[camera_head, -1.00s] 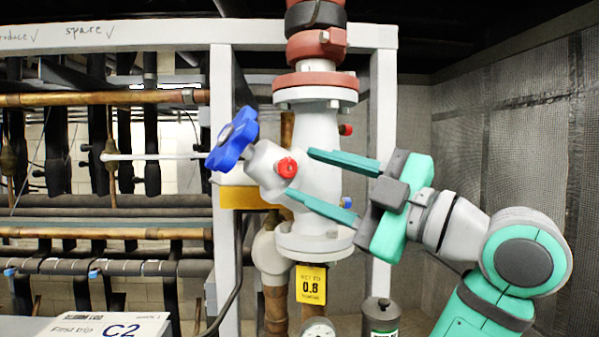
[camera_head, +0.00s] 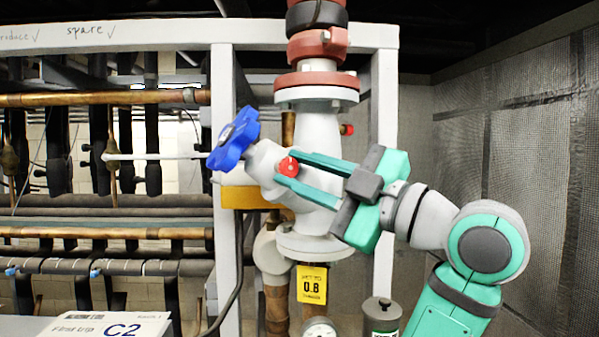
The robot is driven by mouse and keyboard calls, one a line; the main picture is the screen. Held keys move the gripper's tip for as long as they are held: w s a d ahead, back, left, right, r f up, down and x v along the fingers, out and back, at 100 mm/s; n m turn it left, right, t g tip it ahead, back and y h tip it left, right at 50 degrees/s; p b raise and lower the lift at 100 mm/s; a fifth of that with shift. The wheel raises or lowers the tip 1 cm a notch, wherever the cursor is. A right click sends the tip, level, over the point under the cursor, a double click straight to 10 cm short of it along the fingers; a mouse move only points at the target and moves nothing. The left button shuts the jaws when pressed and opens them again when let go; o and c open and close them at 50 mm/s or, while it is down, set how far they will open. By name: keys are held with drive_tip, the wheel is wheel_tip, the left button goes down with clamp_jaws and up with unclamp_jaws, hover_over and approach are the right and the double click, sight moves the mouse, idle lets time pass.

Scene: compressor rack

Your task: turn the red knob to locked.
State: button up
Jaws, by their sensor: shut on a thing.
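The red knob (camera_head: 287,166) is a small round knob on the front of the white valve body (camera_head: 318,130). A small pale mark shows on its face. My gripper (camera_head: 283,168) reaches in from the right, and its two teal fingers are closed around the knob, one above and one below. The fingers hide part of the knob's right side. A locked mark cannot be made out.
A blue handwheel (camera_head: 234,139) sticks out just left of the knob. A yellow tag (camera_head: 311,284) and a gauge (camera_head: 319,328) are below the valve. White frame posts (camera_head: 224,150) stand either side. A grey canister (camera_head: 381,315) is at lower right.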

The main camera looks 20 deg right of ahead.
drive_tip(key=m+t, duration=0.1)
drive_tip(key=m, duration=0.1)
drive_tip(key=m+t+h, duration=0.1)
drive_tip(key=m, duration=0.2)
drive_tip(key=shift+a+f, duration=0.15)
drive_tip(key=shift+s, duration=0.1)
drive_tip(key=o, duration=1.1)
drive_tip(key=shift+c, duration=0.2)
drive_tip(key=v, duration=1)
drive_tip(key=shift+s, duration=0.4)
drive_tip(key=shift+f, duration=0.1)
